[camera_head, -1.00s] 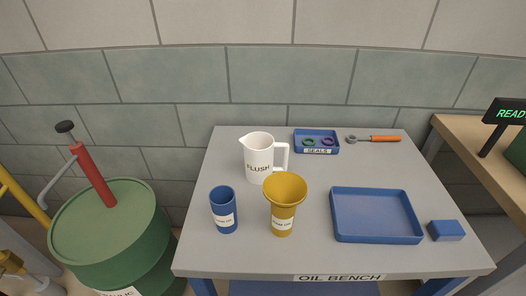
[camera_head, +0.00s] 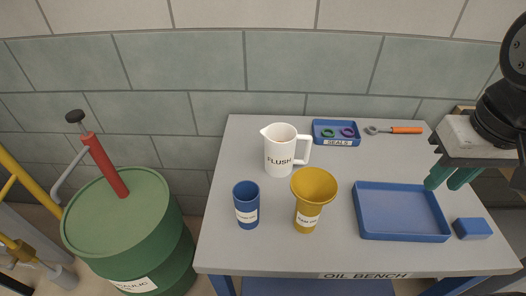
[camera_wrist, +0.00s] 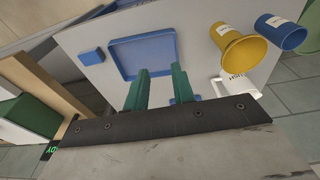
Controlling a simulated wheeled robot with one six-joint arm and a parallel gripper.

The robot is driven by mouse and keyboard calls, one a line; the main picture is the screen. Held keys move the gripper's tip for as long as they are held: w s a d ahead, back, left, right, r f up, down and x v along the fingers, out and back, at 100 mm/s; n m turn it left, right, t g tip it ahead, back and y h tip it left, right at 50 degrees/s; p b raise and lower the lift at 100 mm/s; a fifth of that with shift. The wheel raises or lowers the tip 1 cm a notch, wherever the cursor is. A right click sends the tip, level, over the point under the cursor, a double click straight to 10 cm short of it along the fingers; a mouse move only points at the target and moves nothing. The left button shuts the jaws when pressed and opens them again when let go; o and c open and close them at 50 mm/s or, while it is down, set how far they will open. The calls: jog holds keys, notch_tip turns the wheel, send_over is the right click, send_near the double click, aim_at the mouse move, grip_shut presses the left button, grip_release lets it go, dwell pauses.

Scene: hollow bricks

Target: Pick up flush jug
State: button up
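The white flush jug (camera_head: 279,158) stands upright on the grey oil bench (camera_head: 300,258), toward the back, with its handle to the right. It lies partly behind the yellow funnel-topped container (camera_head: 309,200). In the wrist view the jug (camera_wrist: 243,84) shows at right, partly hidden by the yellow container. My gripper (camera_head: 444,182) is at the right of the bench, above the blue tray's right side and well apart from the jug. In the wrist view my gripper's green fingers (camera_wrist: 160,72) are spread with an empty gap between them.
A blue cup (camera_head: 247,208) stands left of the yellow container. A large blue tray (camera_head: 402,238) and a small blue block (camera_head: 472,229) are at right. A seals tray (camera_head: 337,142) and an orange-handled tool (camera_head: 400,131) lie at the back. A green drum (camera_head: 120,215) stands left.

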jog(key=w+a+f+t, duration=0.1)
jog(key=w+a+f, duration=0.2)
jog(key=w, duration=0.4)
jog(key=w+a+f, duration=0.2)
jog(key=w+a, duration=0.1)
jog(key=w, duration=0.5)
jog(key=n+t+y, duration=0.1)
jog(key=n+t, duration=0.1)
send_over(309, 147)
jog(key=s, duration=0.3)
notch_tip(309, 147, down, 9)
jog(key=x, duration=0.7)
jog(key=shift+w+d+f, duration=0.2)
jog(key=shift+w, duration=0.1)
grip_shut()
